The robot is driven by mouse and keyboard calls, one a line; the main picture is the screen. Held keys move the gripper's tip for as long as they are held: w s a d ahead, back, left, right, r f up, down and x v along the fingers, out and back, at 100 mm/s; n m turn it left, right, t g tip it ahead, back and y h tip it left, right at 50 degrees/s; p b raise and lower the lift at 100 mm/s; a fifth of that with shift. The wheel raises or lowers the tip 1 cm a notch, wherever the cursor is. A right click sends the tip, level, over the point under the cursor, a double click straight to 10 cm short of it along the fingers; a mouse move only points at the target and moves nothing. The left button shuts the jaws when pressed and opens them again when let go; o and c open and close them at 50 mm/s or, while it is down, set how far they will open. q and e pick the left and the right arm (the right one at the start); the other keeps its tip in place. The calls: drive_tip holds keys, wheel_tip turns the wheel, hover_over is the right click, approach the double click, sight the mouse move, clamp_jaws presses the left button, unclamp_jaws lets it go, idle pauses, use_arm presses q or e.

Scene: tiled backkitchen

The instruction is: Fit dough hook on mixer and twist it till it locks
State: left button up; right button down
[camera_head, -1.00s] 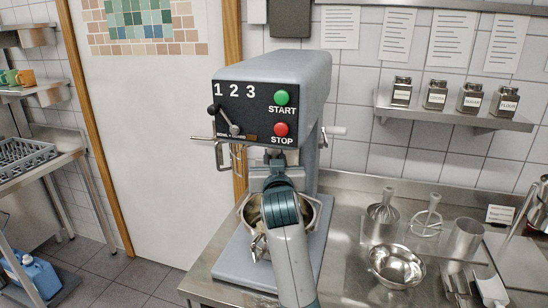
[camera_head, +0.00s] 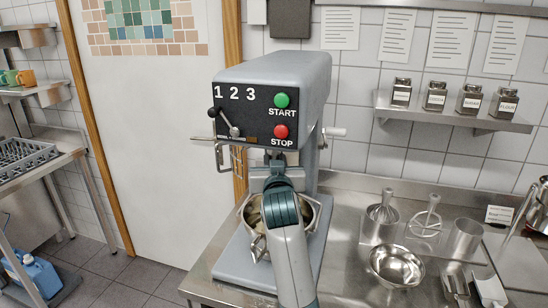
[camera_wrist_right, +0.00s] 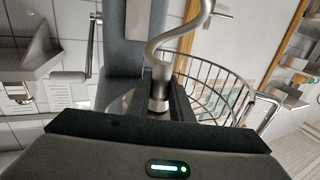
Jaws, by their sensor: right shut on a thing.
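The grey stand mixer (camera_head: 300,70) stands on the steel counter, with a black front panel bearing START and STOP buttons. Its bowl (camera_head: 247,213) sits below the head, partly hidden by my right arm. My right gripper (camera_head: 267,172) is just under the front of the mixer head; its fingers are mostly hidden in the head view. In the right wrist view, my right gripper (camera_wrist_right: 160,98) is shut on the dough hook (camera_wrist_right: 176,40), a grey metal rod with a curved end. I cannot tell whether the hook's shank touches the mixer's spindle. My left gripper is out of view.
A wire guard (camera_wrist_right: 215,85) is close beside the hook in the right wrist view. To the right on the counter are a metal bowl (camera_head: 396,266), a whisk (camera_head: 382,212), a flat beater (camera_head: 428,215) and a steel cup (camera_head: 464,240).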

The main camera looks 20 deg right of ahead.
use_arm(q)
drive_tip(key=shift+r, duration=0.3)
use_arm(e)
drive_tip(key=shift+r, duration=0.1)
idle(0.3)
